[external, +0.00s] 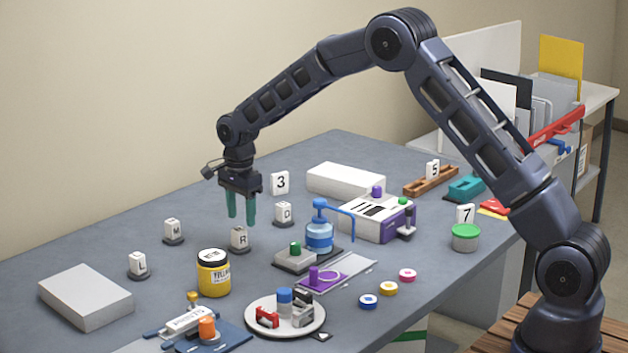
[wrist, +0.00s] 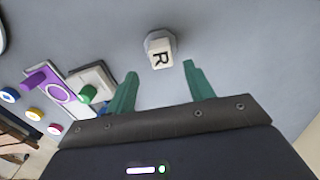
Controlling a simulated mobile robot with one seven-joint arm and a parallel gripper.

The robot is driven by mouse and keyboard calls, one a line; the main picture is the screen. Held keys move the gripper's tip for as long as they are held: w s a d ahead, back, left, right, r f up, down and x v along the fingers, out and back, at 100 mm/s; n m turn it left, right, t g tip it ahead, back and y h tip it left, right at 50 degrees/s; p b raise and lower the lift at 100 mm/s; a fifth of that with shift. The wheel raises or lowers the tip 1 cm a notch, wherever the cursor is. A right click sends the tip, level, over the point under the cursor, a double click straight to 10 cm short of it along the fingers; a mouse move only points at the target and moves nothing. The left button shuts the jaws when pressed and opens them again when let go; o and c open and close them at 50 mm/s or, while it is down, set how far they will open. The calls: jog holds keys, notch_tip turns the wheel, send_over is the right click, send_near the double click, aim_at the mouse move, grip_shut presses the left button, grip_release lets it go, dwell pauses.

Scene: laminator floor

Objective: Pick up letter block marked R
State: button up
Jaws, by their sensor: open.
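The letter block marked R (external: 240,238) is a small white block on a dark round base, standing on the grey table below my gripper. It also shows in the wrist view (wrist: 160,54), beyond the fingertips and roughly between them. My gripper (external: 241,222) has green fingers, points down and is open and empty. Its two fingers show in the wrist view (wrist: 160,68), spread apart with nothing between them. In the external view the fingertips are close to the block and above it; I cannot tell the exact gap.
Blocks D (external: 284,214), M (external: 173,231) and L (external: 139,265) stand around on the table (external: 120,230). A yellow jar (external: 213,277) stands in front of block R. A blue pump bottle (external: 319,234) is to the right. A grey slab (external: 85,296) lies at the left.

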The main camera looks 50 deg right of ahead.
aim_at(238, 229)
jog(key=shift+w+a+f, duration=0.1)
jog(key=shift+a+f, duration=0.1)
jog(key=shift+f, duration=1.1)
jog(key=shift+w+a+f, duration=0.1)
jog(key=shift+a+f, duration=0.05)
jog(key=shift+f, duration=1.15)
jog(key=shift+c, duration=0.4)
grip_shut()
